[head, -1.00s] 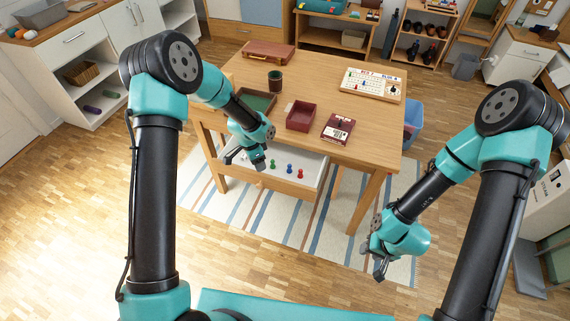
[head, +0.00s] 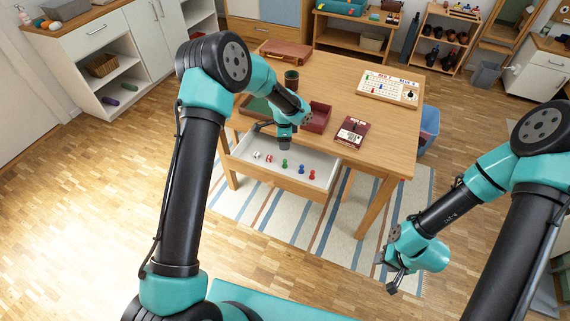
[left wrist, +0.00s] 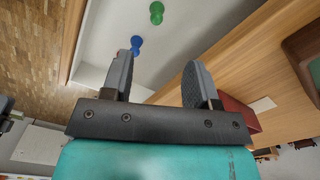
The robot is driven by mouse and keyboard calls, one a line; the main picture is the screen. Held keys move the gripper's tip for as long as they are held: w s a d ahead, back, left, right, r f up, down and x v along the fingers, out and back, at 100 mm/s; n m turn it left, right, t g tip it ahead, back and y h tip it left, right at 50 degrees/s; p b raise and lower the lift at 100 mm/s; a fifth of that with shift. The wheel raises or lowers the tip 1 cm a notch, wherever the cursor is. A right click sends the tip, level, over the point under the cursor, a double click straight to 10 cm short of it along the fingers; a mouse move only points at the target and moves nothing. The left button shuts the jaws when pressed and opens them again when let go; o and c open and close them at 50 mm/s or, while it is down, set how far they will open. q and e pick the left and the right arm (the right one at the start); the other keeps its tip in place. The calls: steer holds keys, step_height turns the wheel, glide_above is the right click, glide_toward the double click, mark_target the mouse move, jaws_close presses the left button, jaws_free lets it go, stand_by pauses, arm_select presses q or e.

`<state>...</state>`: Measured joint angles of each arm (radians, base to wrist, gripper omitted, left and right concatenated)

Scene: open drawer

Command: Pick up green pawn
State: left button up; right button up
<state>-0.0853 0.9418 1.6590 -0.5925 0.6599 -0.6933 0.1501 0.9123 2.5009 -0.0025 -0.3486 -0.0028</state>
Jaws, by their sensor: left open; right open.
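The green pawn (head: 285,163) stands in the open white drawer, between other pawns. It also shows at the top of the left wrist view (left wrist: 156,12). My left gripper (head: 272,136) is open and empty, over the back part of the drawer near the table edge. The green pawn is beyond its fingertips and apart from them. In the left wrist view the blue pawn (left wrist: 136,44) appears just past the tip of the left finger. My right gripper (head: 390,274) is open and empty, over the rug to the right of the drawer.
The blue pawn (head: 301,168) and a red pawn (head: 312,174) stand right of the green one; paler pieces (head: 257,155) are left. The drawer's wooden front (head: 270,177) faces me. On the table (head: 345,70) are a dark red tray (head: 320,118) and a game box (head: 351,131).

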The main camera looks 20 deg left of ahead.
mark_target(285, 159)
arm_select(q)
step_height(285, 159, down, 8)
steer(key=shift+f, duration=0.2)
stand_by(0.3)
steer(key=shift+s+d+f, duration=0.1)
steer(key=shift+f, duration=1.2)
steer(key=shift+s+d+f, duration=0.1)
steer(key=shift+f, duration=1.2)
steer(key=shift+c, duration=0.2)
jaws_close()
